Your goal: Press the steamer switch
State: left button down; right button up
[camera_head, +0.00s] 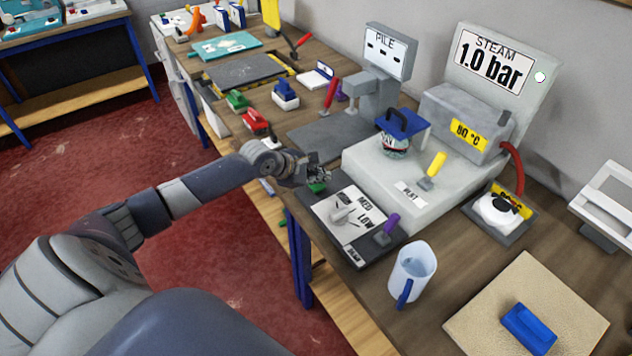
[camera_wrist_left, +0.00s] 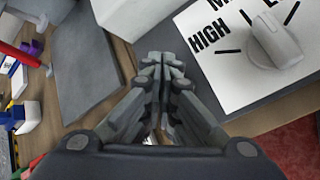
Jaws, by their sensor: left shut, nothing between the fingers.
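The steamer (camera_head: 375,185) is a pale grey block with a "STEAM 1.0 bar" panel (camera_head: 495,62) and an "80 °C" box behind. A yellow lever (camera_head: 433,169) stands on it by a small label. In front lies a dark control panel (camera_head: 330,229) with a grey dial (camera_head: 343,214), marks for heat levels and a purple lever (camera_head: 387,232). A green piece (camera_head: 316,188) shows just below my left gripper (camera_head: 322,173); I cannot tell which part is the switch. My left gripper is shut and empty above the panel's far corner. The wrist view shows the closed fingers (camera_wrist_left: 165,62) beside the dial (camera_wrist_left: 275,42).
A jug (camera_head: 411,270) and a beige board (camera_head: 530,305) with a blue block are nearer. The "PILE" device (camera_head: 385,60) and small coloured tools stand farther along the bench. A red hose (camera_head: 515,165) runs at right.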

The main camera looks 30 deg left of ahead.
aim_at(318, 186)
pick_arm(q)
jog(key=shift+f, duration=0.55)
dwell(0.8)
jog(key=shift+r+p, duration=1)
jog(key=shift+p, duration=0.45)
notch_tip(318, 186, up, 6)
jog(key=p, duration=0.7)
